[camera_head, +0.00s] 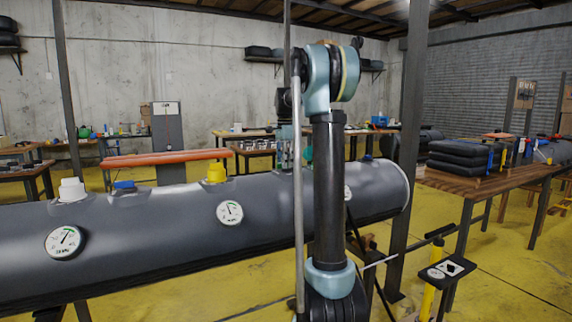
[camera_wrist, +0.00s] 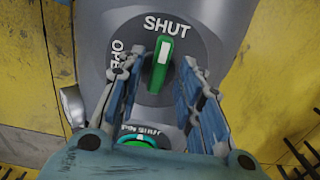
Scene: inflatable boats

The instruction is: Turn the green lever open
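In the wrist view the green lever (camera_wrist: 161,64) stands on a dark round dial plate (camera_wrist: 200,35) on the grey tube. Its far end points toward the word SHUT; part of the word OPEN shows to the left. My gripper (camera_wrist: 159,70) is open, with one blue finger on each side of the lever and visible gaps between fingers and lever. In the head view my arm blocks most of the gripper, and I cannot make out the lever there.
A second green part (camera_wrist: 140,142) with lettering shows low between my fingers. In the head view the long grey tube (camera_head: 130,245) carries a white valve (camera_head: 72,190), a yellow valve (camera_head: 216,173) and gauges. A post (camera_head: 408,150) stands right of my arm; a wooden table (camera_head: 465,185) lies beyond.

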